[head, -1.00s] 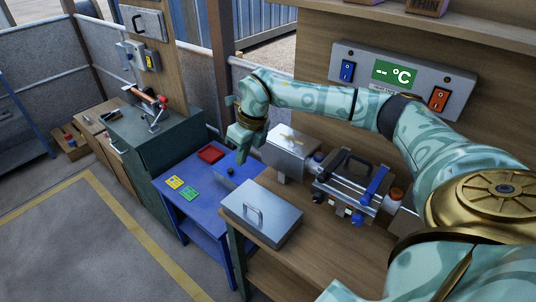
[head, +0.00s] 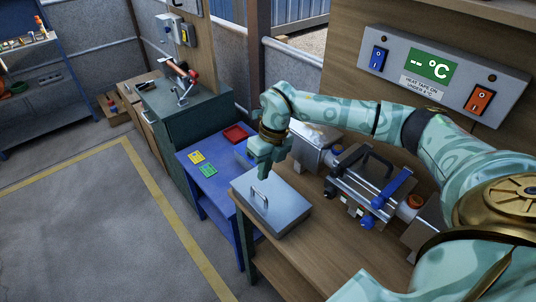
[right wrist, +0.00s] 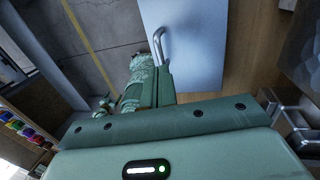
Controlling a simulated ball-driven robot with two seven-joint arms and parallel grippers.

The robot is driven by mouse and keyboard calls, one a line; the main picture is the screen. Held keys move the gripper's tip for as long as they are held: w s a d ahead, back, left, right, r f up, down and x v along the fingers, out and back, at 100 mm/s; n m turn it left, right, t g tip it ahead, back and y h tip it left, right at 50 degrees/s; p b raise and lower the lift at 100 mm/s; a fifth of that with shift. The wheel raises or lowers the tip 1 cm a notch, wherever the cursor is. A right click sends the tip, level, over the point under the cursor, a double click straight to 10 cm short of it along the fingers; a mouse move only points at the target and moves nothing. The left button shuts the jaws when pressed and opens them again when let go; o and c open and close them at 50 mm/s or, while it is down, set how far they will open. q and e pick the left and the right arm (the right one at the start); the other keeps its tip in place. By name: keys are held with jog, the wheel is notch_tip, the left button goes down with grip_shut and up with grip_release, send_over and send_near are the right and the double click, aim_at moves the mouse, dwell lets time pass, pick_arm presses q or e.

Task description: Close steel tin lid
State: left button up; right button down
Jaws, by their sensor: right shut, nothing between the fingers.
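The steel tin (head: 272,208) sits on the wooden bench, its lid lying flat on top with a bar handle (head: 259,198). In the right wrist view the grey lid (right wrist: 190,45) and its handle (right wrist: 162,45) also show. My right gripper (head: 259,178) points down at the far edge of the lid, close behind the handle. Its fingers (right wrist: 165,75) are shut and empty. I cannot tell whether they touch the lid. My left gripper is not in view.
A clamp-like device with blue knobs (head: 370,190) and a metal box (head: 312,150) stand right of the tin. A blue table (head: 215,190) with green and yellow cards and a red tray is at left. The control panel (head: 432,75) is behind.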

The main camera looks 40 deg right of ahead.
jog(key=shift+x, duration=2.15)
jog(key=shift+r, duration=0.15)
jog(key=a+p+v, duration=0.1)
jog(key=p+v, duration=0.2)
jog(key=v, duration=0.1)
jog(key=a+p+v, duration=0.1)
jog(key=a+v, duration=0.1)
jog(key=v, duration=0.7)
send_over(259, 191)
jog(key=d, duration=0.4)
jog(key=shift+a+r, duration=0.15)
jog(key=shift+r, duration=0.25)
jog(key=shift+f, duration=0.1)
